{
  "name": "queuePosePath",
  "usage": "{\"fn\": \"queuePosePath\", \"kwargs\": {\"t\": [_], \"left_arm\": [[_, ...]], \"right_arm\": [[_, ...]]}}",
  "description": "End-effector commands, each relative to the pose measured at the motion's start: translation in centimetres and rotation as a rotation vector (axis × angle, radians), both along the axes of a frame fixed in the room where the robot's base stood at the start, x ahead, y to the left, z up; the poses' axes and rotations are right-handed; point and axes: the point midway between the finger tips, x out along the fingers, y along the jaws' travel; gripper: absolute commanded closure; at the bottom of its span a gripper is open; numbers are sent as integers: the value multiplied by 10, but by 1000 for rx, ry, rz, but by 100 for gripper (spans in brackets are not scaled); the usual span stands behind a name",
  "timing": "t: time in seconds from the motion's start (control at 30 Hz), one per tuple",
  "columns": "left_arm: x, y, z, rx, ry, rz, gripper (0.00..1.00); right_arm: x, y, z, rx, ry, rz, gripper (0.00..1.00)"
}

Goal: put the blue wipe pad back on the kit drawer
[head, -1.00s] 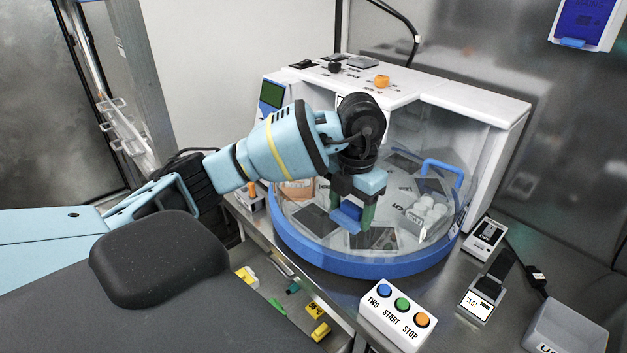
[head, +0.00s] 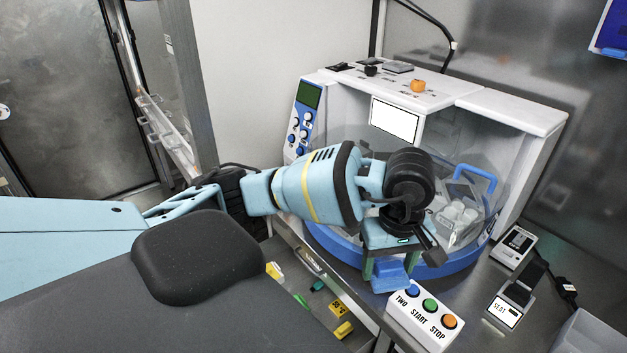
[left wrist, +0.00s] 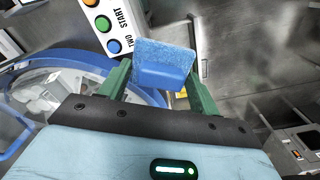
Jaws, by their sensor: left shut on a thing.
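My left gripper (head: 390,275) is shut on the blue wipe pad (head: 391,277), which hangs between its two green fingers. In the head view it is in front of the round blue-rimmed machine and just left of the button box. In the left wrist view the blue wipe pad (left wrist: 163,64) sits between the fingertips, its fuzzy face partly showing. The kit drawer (head: 318,300) is open below the bench edge, to the left of the gripper, with several small yellow and green items in it. My right gripper is not in view.
The white button box (head: 425,315) with blue, green and orange buttons stands close to the gripper. The machine's blue rim (head: 460,262) and clear lid are behind it. Small devices (head: 513,246) stand on the bench at right.

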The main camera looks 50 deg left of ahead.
Motion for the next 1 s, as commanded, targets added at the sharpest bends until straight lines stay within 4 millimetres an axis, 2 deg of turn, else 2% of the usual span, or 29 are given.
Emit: {"fn": "queuePosePath", "kwargs": {"t": [0.3, 0.5, 0.67, 0.77, 1.0], "left_arm": [[-19, -1, -11, 0, 9, -626, 59], [-26, -1, -15, -1, 13, -878, 59], [-28, -1, -16, -1, 13, -958, 59], [-29, -1, -17, -1, 13, -967, 59], [-28, -1, -17, -1, 13, -965, 59]], "right_arm": [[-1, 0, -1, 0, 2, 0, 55], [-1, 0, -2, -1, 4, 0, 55], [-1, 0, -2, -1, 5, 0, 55], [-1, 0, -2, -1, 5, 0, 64], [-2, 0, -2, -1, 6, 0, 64]]}}
